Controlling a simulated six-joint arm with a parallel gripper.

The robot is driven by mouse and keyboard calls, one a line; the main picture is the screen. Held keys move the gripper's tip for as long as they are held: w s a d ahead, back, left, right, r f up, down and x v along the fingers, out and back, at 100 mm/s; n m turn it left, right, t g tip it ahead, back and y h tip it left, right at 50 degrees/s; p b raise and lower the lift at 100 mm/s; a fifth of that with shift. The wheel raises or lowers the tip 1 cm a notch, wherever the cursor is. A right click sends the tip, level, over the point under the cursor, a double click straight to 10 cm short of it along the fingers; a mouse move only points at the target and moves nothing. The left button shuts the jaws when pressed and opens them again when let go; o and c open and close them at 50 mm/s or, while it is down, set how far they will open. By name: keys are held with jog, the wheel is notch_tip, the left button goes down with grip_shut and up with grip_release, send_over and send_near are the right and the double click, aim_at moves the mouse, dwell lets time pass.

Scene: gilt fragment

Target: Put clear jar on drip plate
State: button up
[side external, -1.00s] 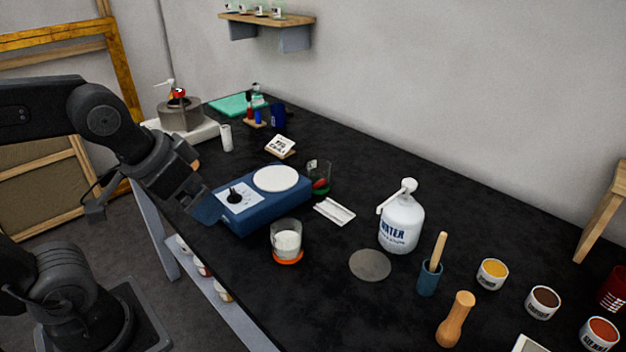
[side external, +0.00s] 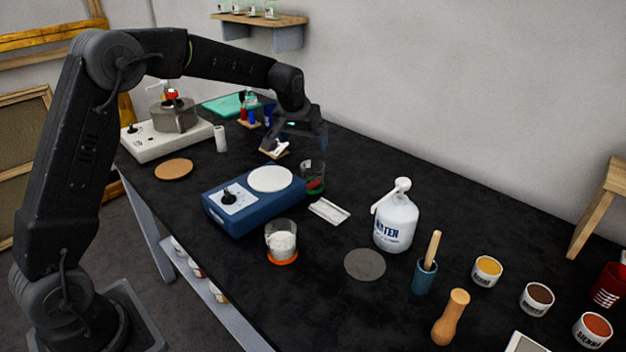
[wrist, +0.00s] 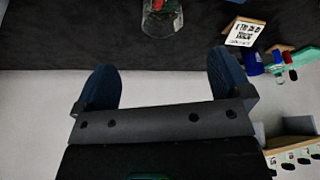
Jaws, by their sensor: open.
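A clear glass jar (side external: 313,180) with red and green showing in it stands beside the blue stirrer's right end; its top also shows at the upper edge of the wrist view (wrist: 162,18). My gripper (side external: 291,143) is open and empty, above the back of the bench, behind the first jar. Its two blue fingers are apart in the wrist view (wrist: 165,75).
The blue stirrer (side external: 240,212) with a white round top sits mid-bench. The white WATER bottle (side external: 396,222), blue cup (side external: 424,277) and wooden pestle (side external: 451,318) stand to the right. A small card stand (side external: 274,149) is close under my gripper. The wall is behind.

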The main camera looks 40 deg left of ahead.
aim_at(313, 177)
jog(key=x, duration=1.5)
jog(key=shift+w+a+r, duration=0.1)
jog(key=shift+w+a, duration=0.05)
jog(key=shift+w, duration=0.25)
jog(key=shift+r, duration=0.1)
jog(key=c, duration=1.2)
